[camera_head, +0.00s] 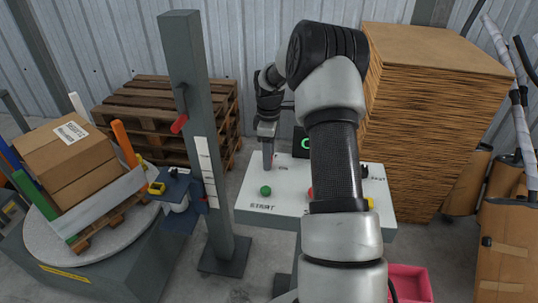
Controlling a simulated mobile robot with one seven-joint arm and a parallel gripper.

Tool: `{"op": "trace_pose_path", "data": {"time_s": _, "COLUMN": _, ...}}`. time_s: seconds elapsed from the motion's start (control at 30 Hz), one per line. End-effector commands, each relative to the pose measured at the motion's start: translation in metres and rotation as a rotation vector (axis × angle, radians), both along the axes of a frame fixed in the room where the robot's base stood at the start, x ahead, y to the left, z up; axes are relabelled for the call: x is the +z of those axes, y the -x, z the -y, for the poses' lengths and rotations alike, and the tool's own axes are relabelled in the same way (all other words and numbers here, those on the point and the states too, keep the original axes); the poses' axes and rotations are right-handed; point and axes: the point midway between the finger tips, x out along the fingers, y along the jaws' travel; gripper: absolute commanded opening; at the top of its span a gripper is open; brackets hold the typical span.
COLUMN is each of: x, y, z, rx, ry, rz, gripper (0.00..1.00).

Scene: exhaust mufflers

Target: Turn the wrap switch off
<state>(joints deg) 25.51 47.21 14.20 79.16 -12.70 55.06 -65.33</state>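A white control panel (290,200) stands in the middle, partly covered by my arm. It has a green button (266,190) at its front left, a red button (310,192) beside my arm and a yellow button (370,202) at the right. A black knob (364,171) shows at the right, past my arm. My gripper (268,166) points down over the panel's back left, by a small red part (275,156) and small lettering. The fingers are seen edge-on, so their opening is unclear. Which control is the wrap switch cannot be read; the fingers may hide it.
A grey column (188,90) with a red lever (179,123) stands left of the panel. A turntable (60,245) carries cardboard boxes (68,160). Wooden pallets (150,110) stand behind. A tall cardboard stack (430,120) is right. A pink bin (408,284) sits low at front.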

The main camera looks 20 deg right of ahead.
Motion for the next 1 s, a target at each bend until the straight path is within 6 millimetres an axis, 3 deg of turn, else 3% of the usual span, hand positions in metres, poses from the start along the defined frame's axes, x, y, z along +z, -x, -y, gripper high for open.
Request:
{"op": "trace_pose_path", "data": {"time_s": 0.23, "x": 0.003, "y": 0.0, "z": 0.0, "rx": -0.001, "ry": 0.0, "rz": 0.0, "gripper": 0.52}}
{"op": "trace_pose_path", "data": {"time_s": 0.37, "x": 0.02, "y": 0.0, "z": 0.0, "rx": -0.002, "ry": 0.001, "rz": 0.002, "gripper": 0.52}}
{"op": "trace_pose_path", "data": {"time_s": 0.8, "x": 0.125, "y": 0.0, "z": 0.0, "rx": -0.001, "ry": 0.001, "rz": 0.003, "gripper": 0.52}}
{"op": "trace_pose_path", "data": {"time_s": 1.0, "x": 0.159, "y": 0.0, "z": 0.0, "rx": -0.001, "ry": 0.001, "rz": 0.001, "gripper": 0.52}}
